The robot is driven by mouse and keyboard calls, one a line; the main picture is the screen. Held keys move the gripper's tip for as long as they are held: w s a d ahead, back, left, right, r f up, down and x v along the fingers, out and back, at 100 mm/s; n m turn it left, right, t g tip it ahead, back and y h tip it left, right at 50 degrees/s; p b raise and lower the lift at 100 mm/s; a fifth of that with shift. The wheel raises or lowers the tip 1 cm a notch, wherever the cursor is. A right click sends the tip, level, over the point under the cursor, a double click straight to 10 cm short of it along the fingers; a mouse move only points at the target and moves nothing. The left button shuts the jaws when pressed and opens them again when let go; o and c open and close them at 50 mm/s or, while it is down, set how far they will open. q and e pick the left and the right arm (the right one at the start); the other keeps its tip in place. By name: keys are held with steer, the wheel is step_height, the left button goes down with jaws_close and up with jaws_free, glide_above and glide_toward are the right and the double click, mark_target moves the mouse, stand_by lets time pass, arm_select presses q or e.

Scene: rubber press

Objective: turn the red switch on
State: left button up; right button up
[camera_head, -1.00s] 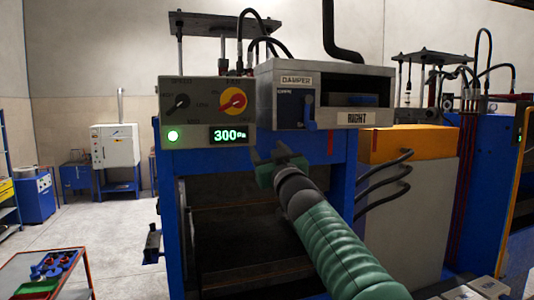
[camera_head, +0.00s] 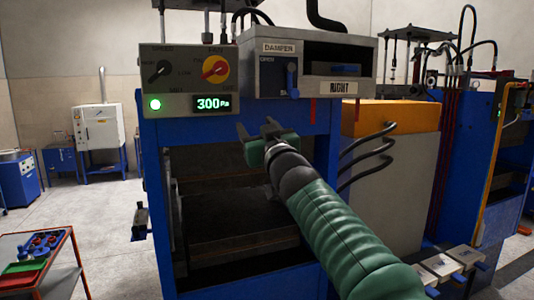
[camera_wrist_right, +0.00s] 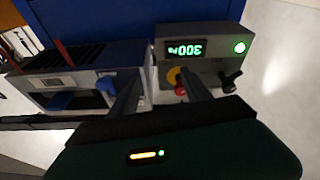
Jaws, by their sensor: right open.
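The red switch (camera_head: 215,69) is a red knob on a yellow disc at the right of the grey control panel (camera_head: 185,97). Its red handle is tilted, its upper end to the right. My right gripper (camera_head: 256,128) is open and empty, below and right of the switch in the head view. In the right wrist view the panel appears upside down, and the switch (camera_wrist_right: 180,90) is partly hidden by one of the fingers (camera_wrist_right: 160,92). The gripper looks apart from the switch. My left gripper is not in view.
A black knob (camera_head: 156,71), a lit green lamp (camera_head: 155,104) and a display reading 300 Pa (camera_head: 212,104) share the panel. Beside it, the damper box (camera_head: 310,64) has a blue lever (camera_head: 292,79). A red-framed cart (camera_head: 70,236) stands at lower left.

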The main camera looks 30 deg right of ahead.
steer(key=b+v, duration=0.4)
steer(key=v, duration=0.8)
steer(key=shift+s+f, duration=0.15)
steer(key=shift+f, duration=0.2)
steer(key=shift+a, duration=0.15)
